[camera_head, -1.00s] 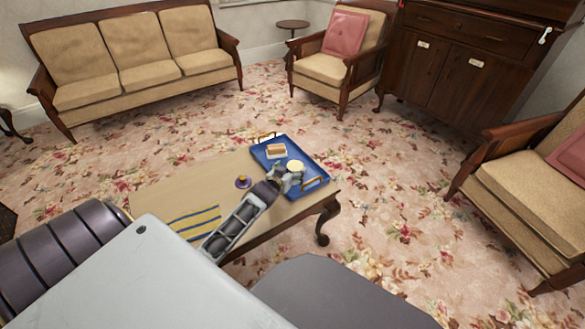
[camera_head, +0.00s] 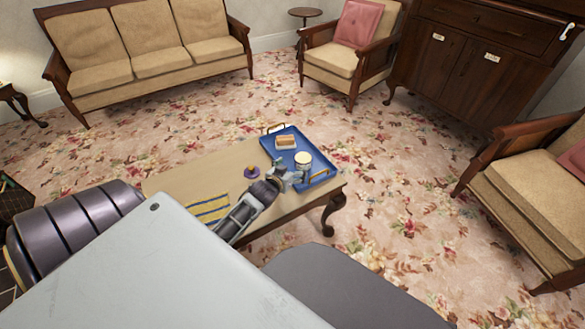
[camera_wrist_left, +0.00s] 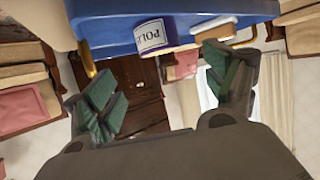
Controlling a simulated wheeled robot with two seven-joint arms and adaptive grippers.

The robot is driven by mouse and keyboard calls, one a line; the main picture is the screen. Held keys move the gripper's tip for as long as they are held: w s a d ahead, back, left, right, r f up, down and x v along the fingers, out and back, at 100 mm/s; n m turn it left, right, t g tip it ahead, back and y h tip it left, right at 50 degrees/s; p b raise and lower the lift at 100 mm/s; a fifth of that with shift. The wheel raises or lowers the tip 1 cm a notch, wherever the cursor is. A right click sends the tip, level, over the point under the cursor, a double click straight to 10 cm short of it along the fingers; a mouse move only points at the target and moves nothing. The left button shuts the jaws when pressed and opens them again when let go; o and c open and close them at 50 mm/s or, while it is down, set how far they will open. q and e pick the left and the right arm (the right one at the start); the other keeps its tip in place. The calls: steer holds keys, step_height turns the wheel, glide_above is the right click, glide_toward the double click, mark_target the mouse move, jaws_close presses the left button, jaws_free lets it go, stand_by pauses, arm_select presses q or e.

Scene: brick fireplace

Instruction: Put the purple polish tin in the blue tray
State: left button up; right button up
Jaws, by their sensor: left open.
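The polish tin (camera_head: 303,161), with a pale lid and a white label, stands upright in the blue tray (camera_head: 322,164). In the left wrist view the tin (camera_wrist_left: 154,37) shows a purple body and a partly readable label, and the tray (camera_wrist_left: 105,30) fills the upper part, seen upside down. My left gripper (camera_head: 291,178) is at the tray's near edge, just short of the tin. In the left wrist view its green-padded fingers (camera_wrist_left: 172,88) are spread apart with nothing between them. My right gripper is out of view.
The tray also holds a tan block (camera_head: 285,141) and has brass handles. Armchairs, a sofa and a cabinet stand around, with open carpet between.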

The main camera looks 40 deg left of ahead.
arm_select(q)
steer(key=shift+d, duration=0.1)
stand_by(0.3)
steer(key=s+d+f+m+g+h, duration=0.2)
steer(key=s+d+g, duration=0.7)
steer(key=s+d, duration=1.3)
steer(key=s+m+h, duration=0.2)
steer(key=m, duration=0.1)
steer(key=shift+s+d+g, duration=0.2)
steer(key=shift+d+g, duration=0.1)
steer(key=shift+g, duration=0.1)
steer(key=shift+a, duration=0.1)
